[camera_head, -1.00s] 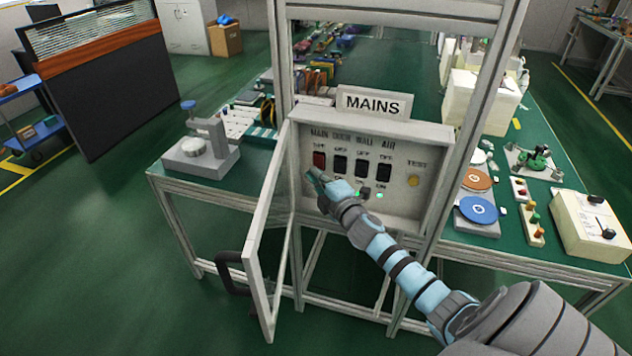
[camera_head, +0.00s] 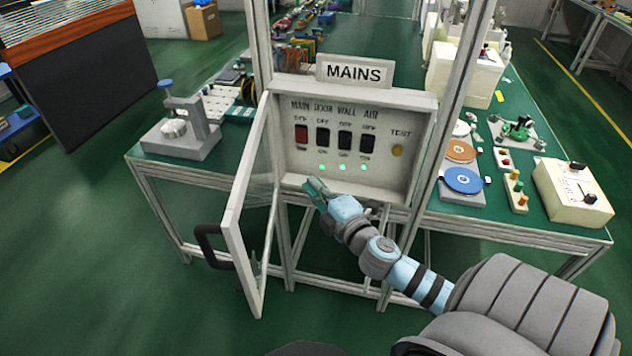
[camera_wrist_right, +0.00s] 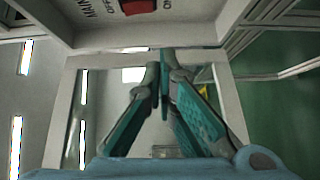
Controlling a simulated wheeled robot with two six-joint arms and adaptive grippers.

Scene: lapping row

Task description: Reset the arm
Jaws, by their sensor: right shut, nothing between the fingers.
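My right gripper (camera_head: 315,187) is shut and empty. It is just below the row of switches, in front of the lower edge of the open MAINS box (camera_head: 420,130). In the right wrist view its teal fingers (camera_wrist_right: 163,80) meet at the tips with nothing between them. The red main switch (camera_head: 301,134) is at the left of the row, and part of it shows at the top of the right wrist view (camera_wrist_right: 138,7). Three black switches (camera_head: 345,140) stand to its right. Green lights (camera_head: 343,167) glow below the switches. My left gripper is not in view.
The box's glazed door (camera_head: 231,228) hangs open to the left, close to my right gripper, with a dark handle (camera_head: 208,245). Frame posts flank the box. A bench (camera_head: 220,165) runs behind it. The green floor at the front left is clear.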

